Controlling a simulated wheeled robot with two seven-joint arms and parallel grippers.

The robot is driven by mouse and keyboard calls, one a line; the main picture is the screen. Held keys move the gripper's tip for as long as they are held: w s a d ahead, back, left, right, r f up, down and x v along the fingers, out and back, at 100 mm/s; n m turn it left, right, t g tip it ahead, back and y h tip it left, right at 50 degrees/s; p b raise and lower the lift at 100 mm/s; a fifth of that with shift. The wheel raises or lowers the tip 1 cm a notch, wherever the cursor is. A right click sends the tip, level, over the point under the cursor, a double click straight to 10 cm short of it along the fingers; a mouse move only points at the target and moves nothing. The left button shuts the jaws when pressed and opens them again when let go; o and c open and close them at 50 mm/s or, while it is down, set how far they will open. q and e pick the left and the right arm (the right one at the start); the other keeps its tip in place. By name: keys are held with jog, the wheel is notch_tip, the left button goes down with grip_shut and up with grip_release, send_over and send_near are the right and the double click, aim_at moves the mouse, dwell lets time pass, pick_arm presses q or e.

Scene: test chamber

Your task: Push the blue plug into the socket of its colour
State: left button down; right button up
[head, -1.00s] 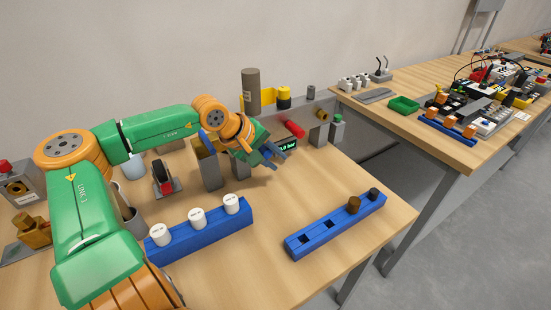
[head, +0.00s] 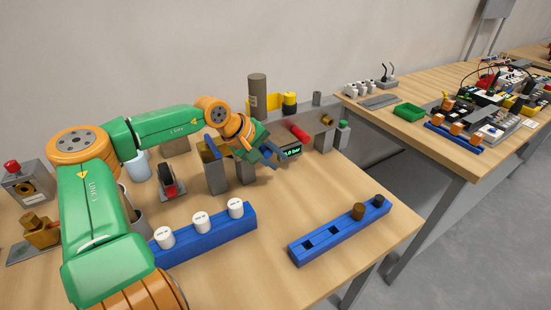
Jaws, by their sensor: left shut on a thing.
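My left gripper (head: 272,154) is over the back of the near table, in front of the low grey panel (head: 310,126). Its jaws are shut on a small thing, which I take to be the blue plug. The plug is too small and too hidden by the blue-grey fingers to make out its shape. A red cylinder (head: 299,133) and a brass-coloured cylinder (head: 327,120) stick out from the panel, right of the gripper. I cannot make out a blue socket; the arm and gripper hide part of the panel. My right gripper is not in view.
A blue rail with white caps (head: 206,240) and a blue rail with square holes (head: 320,240) lie in front. Bare tabletop lies between them.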

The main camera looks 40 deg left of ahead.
aim_at(264, 150)
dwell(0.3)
pick_arm(q)
jog(key=c, duration=0.8)
grip_release()
jog(key=shift+a, duration=0.1)
jog(key=shift+o, duration=1.2)
jog(key=shift+a, duration=0.1)
jog(key=shift+b+v, duration=0.5)
jog(key=shift+v, duration=0.65)
jog(key=b, duration=0.3)
jog(key=shift+s+a+r, duration=0.2)
jog(key=shift+s, duration=0.2)
jog(key=v, duration=0.2)
jog(key=shift+s+r+b, duration=0.1)
jog(key=shift+r+b, duration=0.25)
jog(key=shift+r, duration=0.1)
jog(key=shift+s+r, duration=0.3)
jog(key=shift+r, duration=0.15)
